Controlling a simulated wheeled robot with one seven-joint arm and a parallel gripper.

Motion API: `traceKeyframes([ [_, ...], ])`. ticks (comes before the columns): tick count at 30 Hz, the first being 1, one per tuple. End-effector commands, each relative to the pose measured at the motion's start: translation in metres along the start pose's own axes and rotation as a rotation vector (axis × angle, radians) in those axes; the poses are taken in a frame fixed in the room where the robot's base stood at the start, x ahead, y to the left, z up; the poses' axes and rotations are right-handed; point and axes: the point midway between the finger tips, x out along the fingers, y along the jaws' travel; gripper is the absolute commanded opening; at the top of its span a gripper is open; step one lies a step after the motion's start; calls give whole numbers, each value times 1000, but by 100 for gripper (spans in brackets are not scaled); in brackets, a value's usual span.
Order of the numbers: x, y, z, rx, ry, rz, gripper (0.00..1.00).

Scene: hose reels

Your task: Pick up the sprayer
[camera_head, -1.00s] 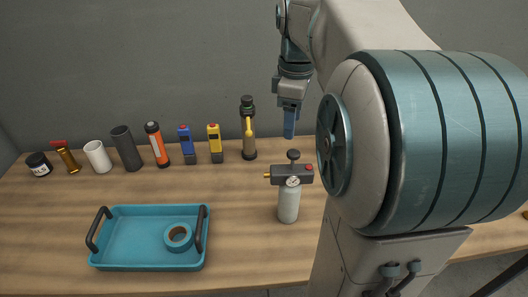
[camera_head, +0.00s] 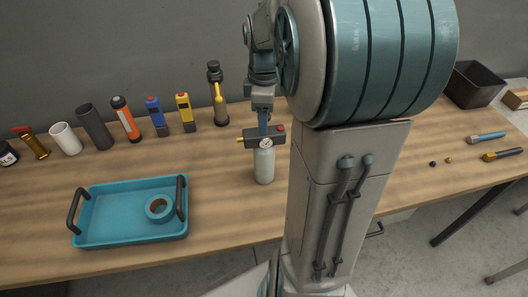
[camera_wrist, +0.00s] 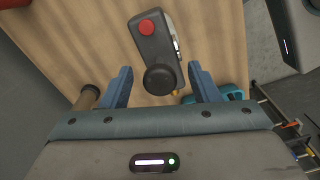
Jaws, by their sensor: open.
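The sprayer (camera_head: 264,166) stands upright on the workbench in the head view. It has a pale grey bottle, a dark head with a red button, a round gauge and a brass nozzle. My gripper (camera_head: 263,122) points down right at its head, and the blue fingers partly cover the top knob. In the wrist view my gripper (camera_wrist: 161,74) is open, with one finger on each side of the sprayer's dark head and round knob (camera_wrist: 159,80). Gaps show on both sides, so the fingers do not grip it.
A blue tray (camera_head: 105,237) holding a tape ring (camera_head: 159,208) lies to the left. A row of tubes, torches and a black-and-yellow pump (camera_head: 218,95) stands along the back. A dark bin (camera_head: 474,85) and small tools are at the right. The bench around the sprayer is clear.

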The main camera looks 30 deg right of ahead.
Motion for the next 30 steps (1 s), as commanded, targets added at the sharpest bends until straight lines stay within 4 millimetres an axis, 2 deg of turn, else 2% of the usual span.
traceKeyframes([
  [5, 20, 0, 0, 1, -1, -2, 55],
  [12, 22, 0, 0, 1, 0, 1, 55],
  [13, 22, 0, 0, 1, 0, 1, 52],
  [18, 22, 0, 0, 1, 0, 1, 5],
  [19, 22, 0, 0, 1, 0, 1, 0],
  [30, 20, 0, 0, 1, 0, 2, 0],
])
